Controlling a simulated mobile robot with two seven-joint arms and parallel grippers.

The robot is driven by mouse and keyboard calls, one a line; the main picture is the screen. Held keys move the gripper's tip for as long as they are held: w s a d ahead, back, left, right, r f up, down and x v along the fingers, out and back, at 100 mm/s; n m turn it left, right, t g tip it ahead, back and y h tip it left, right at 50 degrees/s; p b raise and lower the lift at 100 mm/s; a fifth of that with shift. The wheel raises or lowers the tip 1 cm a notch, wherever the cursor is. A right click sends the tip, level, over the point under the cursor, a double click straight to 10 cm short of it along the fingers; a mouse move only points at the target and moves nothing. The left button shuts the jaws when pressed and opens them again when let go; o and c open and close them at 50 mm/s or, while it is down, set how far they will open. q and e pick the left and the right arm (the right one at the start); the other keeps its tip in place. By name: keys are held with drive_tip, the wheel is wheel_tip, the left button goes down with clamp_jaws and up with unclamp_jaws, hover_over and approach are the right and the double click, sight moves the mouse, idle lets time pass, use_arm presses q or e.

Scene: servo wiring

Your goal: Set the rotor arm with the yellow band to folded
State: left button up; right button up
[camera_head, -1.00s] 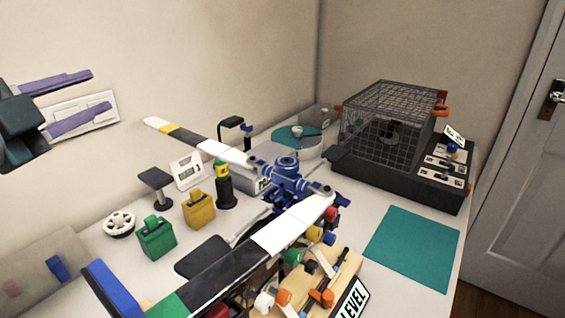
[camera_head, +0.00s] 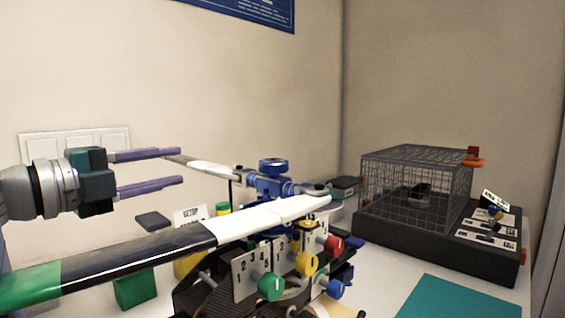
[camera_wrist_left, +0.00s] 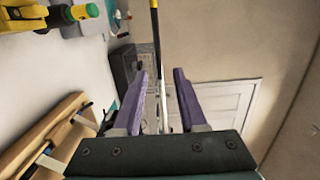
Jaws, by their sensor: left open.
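The rotor arm with the yellow band (camera_head: 208,167) reaches left and back from the blue rotor hub (camera_head: 272,188). Its white part shows in the head view; its outer end is by my left fingertips. In the left wrist view its yellow band (camera_wrist_left: 154,4) is at the top edge, and the arm runs down the picture between my two purple fingers. My left gripper (camera_head: 181,166) is open, its fingers pointing right. I cannot tell whether it touches the arm. A second rotor arm with a green band (camera_head: 150,252) crosses the foreground. My right gripper is not in view.
A wire cage (camera_head: 415,190) on a dark base stands at the right, with a teal mat (camera_head: 455,298) in front. A panel with coloured knobs (camera_head: 290,265) sits below the hub. A green block (camera_head: 135,290) is at the left. The air above the rotor is clear.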

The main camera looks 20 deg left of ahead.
sight(183, 164)
use_arm(q)
drive_tip(key=shift+x, duration=2.55)
clamp_jaws()
